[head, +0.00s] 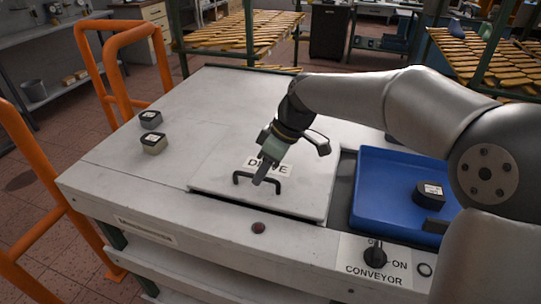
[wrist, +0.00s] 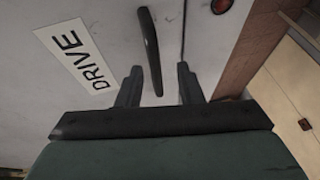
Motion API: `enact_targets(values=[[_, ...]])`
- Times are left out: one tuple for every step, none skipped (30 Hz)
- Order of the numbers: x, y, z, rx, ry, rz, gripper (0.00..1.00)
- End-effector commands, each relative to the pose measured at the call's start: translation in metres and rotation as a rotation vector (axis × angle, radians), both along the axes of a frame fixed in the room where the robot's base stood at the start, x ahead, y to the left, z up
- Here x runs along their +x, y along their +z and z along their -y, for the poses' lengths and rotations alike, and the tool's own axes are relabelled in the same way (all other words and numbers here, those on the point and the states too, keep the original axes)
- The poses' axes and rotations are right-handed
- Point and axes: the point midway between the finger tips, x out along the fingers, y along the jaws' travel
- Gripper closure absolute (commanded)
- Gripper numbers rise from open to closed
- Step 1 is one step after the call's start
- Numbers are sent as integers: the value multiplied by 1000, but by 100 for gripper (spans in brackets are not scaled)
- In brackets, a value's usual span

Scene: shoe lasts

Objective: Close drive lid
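The drive lid (head: 215,165) is a pale panel labelled DRIVE, set in the worktop and lying flat or nearly flat. A dark gap shows along its front edge, and I cannot tell if it is fully down. Its black handle (head: 257,181) is near the front edge. My gripper (head: 264,172) is at the handle, reaching down from the upper right. In the wrist view, the fingers (wrist: 159,72) are apart, with the handle (wrist: 150,45) lying between and beyond their tips. Contact with the handle cannot be made out.
A blue tray (head: 375,165) with a dark block (head: 430,193) is right of the lid. Two small grey blocks (head: 154,143) (head: 151,119) stand at the left. A conveyor switch (head: 375,255) and a dark red button (head: 258,228) are at the front. Orange rails (head: 140,40) border the left.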

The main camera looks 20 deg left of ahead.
Motion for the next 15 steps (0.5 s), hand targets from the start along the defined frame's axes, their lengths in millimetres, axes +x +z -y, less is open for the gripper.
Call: enact_targets(values=[[1,4,2,1,-1,3,67],[2,7,3,1,-1,3,67],[3,12,5,1,-2,4,67],[4,17,7,1,-2,5,67],[5,22,9,1,-2,5,67],[7,30,13,1,-4,5,67],[8,36,16,1,-3,4,67],[9,43,18,2,-4,5,67],[11,53,22,2,-3,4,67],[12,60,25,2,-3,4,67],[13,67,28,2,-3,4,67],[15,76,32,2,-3,4,67],[16,82,35,1,-4,3,67],[18,89,38,2,-4,4,67],[19,98,42,1,-3,2,67]])
